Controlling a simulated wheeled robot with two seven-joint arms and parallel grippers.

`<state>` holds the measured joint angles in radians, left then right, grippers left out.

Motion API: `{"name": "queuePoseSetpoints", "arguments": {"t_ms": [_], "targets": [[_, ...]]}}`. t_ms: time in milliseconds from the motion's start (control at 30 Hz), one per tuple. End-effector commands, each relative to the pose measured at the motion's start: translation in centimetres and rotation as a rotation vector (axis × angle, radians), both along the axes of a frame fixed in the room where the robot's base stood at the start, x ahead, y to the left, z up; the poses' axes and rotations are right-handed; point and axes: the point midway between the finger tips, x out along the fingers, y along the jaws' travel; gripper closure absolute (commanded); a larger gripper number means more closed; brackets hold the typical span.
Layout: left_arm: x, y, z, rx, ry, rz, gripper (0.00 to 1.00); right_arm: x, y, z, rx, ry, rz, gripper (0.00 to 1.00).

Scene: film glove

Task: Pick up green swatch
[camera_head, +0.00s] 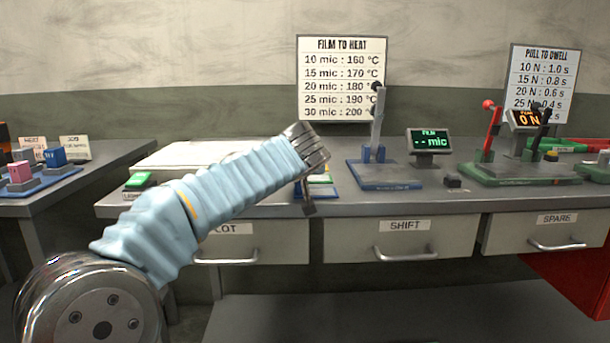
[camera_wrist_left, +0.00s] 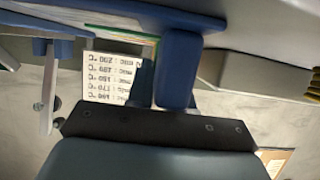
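My left arm, in a pale blue sleeve, reaches in from the left over the counter. Its gripper (camera_head: 308,205) points down in front of the counter's edge, by a blue-edged tray (camera_head: 328,193). Thin pieces with green and yellow edges (camera_head: 321,178) lie there, mostly hidden behind the gripper; I cannot tell which is the green swatch. Green and yellow edges (camera_wrist_left: 122,34) also show in the left wrist view, beyond blue parts close to the camera. The finger gap is unclear, and I see nothing clearly held. My right gripper is in no view.
A blue-based lever press (camera_head: 385,176), a film display (camera_head: 430,145) and a green-based lever device (camera_head: 518,168) stand to the right on the counter. A bright green-topped block (camera_head: 140,180) sits at the left end. Drawers (camera_head: 405,238) with handles run below.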

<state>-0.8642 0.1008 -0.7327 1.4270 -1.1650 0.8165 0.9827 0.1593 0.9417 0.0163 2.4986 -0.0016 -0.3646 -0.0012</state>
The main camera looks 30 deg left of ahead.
Motion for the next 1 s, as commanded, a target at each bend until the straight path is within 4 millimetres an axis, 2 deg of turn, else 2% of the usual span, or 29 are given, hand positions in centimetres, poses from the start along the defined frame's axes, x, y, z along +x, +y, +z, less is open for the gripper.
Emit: {"name": "queuePoseSetpoints", "arguments": {"t_ms": [33, 100, 133, 400, 567, 700, 767, 933, 1000], "targets": [[0.0, 0.0, 0.0, 0.0, 0.0, 0.0, 0.88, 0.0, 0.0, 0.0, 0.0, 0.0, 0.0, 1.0], [0.0, 0.0, 0.0, 0.0, 0.0, 0.0, 0.99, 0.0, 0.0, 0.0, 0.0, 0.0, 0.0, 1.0], [0.0, 0.0, 0.0, 0.0, 0.0, 0.0, 1.0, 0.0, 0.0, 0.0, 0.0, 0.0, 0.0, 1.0], [0.0, 0.0, 0.1, 0.0, 0.0, 0.0, 1.0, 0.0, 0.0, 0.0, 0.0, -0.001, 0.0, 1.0], [0.0, 0.0, 0.9, 0.0, 0.0, 0.001, 1.0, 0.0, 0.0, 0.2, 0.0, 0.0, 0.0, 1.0], [0.0, 0.1, 3.5, 0.0, -0.003, 0.004, 1.0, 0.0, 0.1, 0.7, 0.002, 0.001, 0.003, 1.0], [-0.7, -1.0, 4.7, 0.0, -0.005, -0.002, 1.0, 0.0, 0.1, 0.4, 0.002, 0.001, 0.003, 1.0], [-3.1, -3.9, 9.1, -0.001, -0.005, -0.003, 1.0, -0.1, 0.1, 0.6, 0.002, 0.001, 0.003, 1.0], [-4.3, -5.5, 9.7, -0.001, -0.003, -0.006, 1.0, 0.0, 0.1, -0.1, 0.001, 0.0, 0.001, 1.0]]}}
